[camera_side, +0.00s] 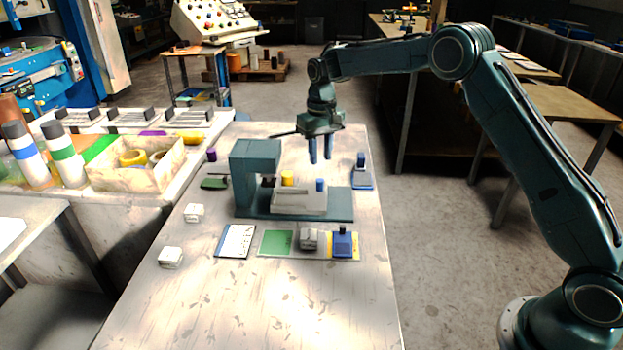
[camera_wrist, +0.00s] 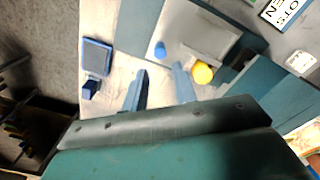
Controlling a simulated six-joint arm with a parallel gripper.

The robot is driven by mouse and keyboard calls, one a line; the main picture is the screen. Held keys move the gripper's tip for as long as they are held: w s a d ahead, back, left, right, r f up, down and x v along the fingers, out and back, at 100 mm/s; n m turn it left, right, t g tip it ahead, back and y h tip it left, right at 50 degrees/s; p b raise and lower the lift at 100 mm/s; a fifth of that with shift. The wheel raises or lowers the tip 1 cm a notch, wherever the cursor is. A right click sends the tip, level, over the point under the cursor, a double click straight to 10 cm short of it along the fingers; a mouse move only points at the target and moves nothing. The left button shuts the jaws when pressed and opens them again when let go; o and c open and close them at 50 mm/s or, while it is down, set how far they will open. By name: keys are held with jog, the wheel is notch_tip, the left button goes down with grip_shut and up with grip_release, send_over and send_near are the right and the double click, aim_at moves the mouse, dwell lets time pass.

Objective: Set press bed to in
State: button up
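The teal press (camera_side: 257,160) stands on the table with a long flat base. Its pale grey bed (camera_side: 300,203) lies on that base, mostly to the right of the press head. Its left end is close to the head; I cannot tell how far under it reaches. On the bed are a yellow round piece (camera_side: 288,178) near the head and a blue knob (camera_side: 320,185) toward the right end. The wrist view also shows the blue knob (camera_wrist: 160,49) and yellow piece (camera_wrist: 202,73). My gripper (camera_side: 320,160) is open and empty above the bed's blue-knob end, fingers pointing down.
In front of the press are a white printed card (camera_side: 235,241), a green pad (camera_side: 277,242), a grey block (camera_side: 309,239) and a blue stamp (camera_side: 342,242). A blue holder (camera_side: 362,178) stands right of the press.

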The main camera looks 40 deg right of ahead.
aim_at(321, 181)
notch_tip(321, 181, up, 6)
jog(key=shift+r, duration=0.15)
jog(key=shift+s+a, duration=0.1)
jog(key=shift+s, duration=0.05)
dwell(0.6)
jog(key=s+t, duration=0.1)
jog(key=s, duration=0.1)
jog(key=s+t, duration=0.1)
jog(key=t, duration=0.1)
jog(key=s+f+t, duration=0.1)
jog(key=s, duration=0.1)
jog(key=shift+s+a+f+t+h, duration=0.1)
jog(key=shift+s+a+t+h, duration=0.2)
jog(key=shift+a+h, duration=0.1)
jog(key=shift+f, duration=0.15)
jog(key=shift+x, duration=6.8)
grip_shut()
